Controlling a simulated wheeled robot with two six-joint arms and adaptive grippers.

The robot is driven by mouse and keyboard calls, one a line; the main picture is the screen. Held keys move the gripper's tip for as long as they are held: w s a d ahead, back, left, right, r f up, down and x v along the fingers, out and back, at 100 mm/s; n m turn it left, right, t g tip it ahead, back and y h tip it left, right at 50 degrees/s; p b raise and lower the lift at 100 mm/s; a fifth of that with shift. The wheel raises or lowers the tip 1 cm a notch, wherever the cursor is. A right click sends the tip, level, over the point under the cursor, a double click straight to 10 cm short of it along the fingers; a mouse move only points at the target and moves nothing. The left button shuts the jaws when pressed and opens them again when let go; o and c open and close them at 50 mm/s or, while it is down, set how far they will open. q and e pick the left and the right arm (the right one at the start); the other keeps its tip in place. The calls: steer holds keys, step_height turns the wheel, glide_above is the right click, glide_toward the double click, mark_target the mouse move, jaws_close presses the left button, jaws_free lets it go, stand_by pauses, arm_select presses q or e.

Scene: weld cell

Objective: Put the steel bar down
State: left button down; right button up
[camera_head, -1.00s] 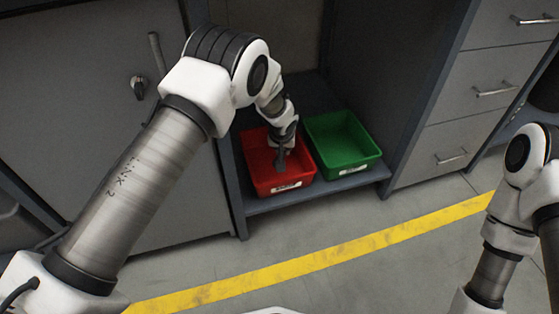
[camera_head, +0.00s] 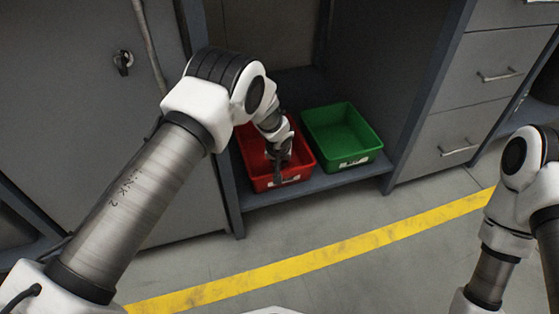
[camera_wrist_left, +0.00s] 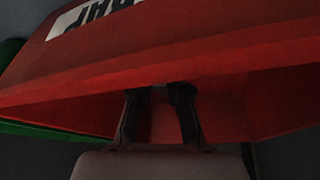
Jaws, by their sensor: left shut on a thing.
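My left gripper (camera_head: 277,172) reaches down into the red bin (camera_head: 247,170) on the low shelf. In the left wrist view its two dark fingers (camera_wrist_left: 160,92) stand apart in front of the red bin's wall (camera_wrist_left: 230,75), with a small dark shape between the tips. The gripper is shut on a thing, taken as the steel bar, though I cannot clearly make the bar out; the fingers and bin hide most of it. My right arm shows at the right edge, but its gripper is out of view.
A green bin (camera_head: 343,138) stands just right of the red one; it looks empty. The shelf (camera_head: 330,181) has a cabinet (camera_head: 80,130) on its left and a drawer unit (camera_head: 450,110) on its right. A yellow line (camera_head: 320,259) crosses the clear floor in front.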

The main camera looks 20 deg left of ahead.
arm_select(q)
steer(key=shift+f, duration=0.25)
steer(key=c, duration=1.1)
jaws_free()
step_height(320, 180, up, 3)
steer(key=shift+s+f+p, duration=0.1)
steer(key=shift+f+p, duration=0.1)
steer(key=shift+p, duration=0.8)
steer(key=p+v, duration=0.4)
steer(key=v, duration=0.6)
steer(key=shift+s+d+r, duration=0.1)
steer(key=shift+s+r, duration=0.2)
steer(key=shift+s+f, duration=0.1)
